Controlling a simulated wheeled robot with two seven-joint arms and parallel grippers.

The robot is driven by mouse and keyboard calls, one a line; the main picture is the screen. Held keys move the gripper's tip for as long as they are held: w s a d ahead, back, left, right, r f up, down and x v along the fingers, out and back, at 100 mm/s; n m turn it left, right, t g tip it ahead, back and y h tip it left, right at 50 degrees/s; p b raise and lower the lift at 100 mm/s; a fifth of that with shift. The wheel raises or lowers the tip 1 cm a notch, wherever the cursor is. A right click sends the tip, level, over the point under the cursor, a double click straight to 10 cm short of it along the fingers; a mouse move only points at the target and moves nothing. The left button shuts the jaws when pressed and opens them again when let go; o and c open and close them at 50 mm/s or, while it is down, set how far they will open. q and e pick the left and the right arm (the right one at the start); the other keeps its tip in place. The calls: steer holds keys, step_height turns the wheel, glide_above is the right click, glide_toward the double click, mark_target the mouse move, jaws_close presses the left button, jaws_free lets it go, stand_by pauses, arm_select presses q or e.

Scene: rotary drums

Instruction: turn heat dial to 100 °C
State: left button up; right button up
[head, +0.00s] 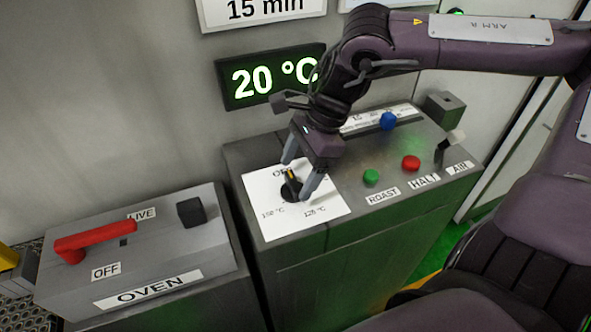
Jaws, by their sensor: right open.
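The heat dial (290,189) is a black knob with a yellow pointer mark, set on a white card (262,220) on the grey console. The card shows temperature marks; the two at its near edge read about 150 °C and 125 °C, and the rest are partly hidden. My right gripper (295,177) points down over the dial with its fingers apart, one on each side of the knob. I cannot tell whether the fingers touch it. A green-lit display (250,84) above reads 20 °C, its right end partly covered by my right arm. My left gripper is not in view.
Green (371,177), red (411,163) and blue (388,121) buttons and a lever (448,148) labelled AIR stand right of the dial. At left, an OVEN box (185,258) carries a red handle (95,241) by LIVE and OFF labels.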

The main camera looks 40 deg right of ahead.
steer(key=shift+a+f, duration=0.25)
steer(key=shift+f, duration=0.35)
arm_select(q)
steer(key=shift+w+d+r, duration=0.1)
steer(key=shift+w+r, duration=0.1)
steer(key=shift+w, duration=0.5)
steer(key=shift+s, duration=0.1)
arm_select(e)
steer(key=shift+c, duration=0.5)
steer(key=c, duration=0.9)
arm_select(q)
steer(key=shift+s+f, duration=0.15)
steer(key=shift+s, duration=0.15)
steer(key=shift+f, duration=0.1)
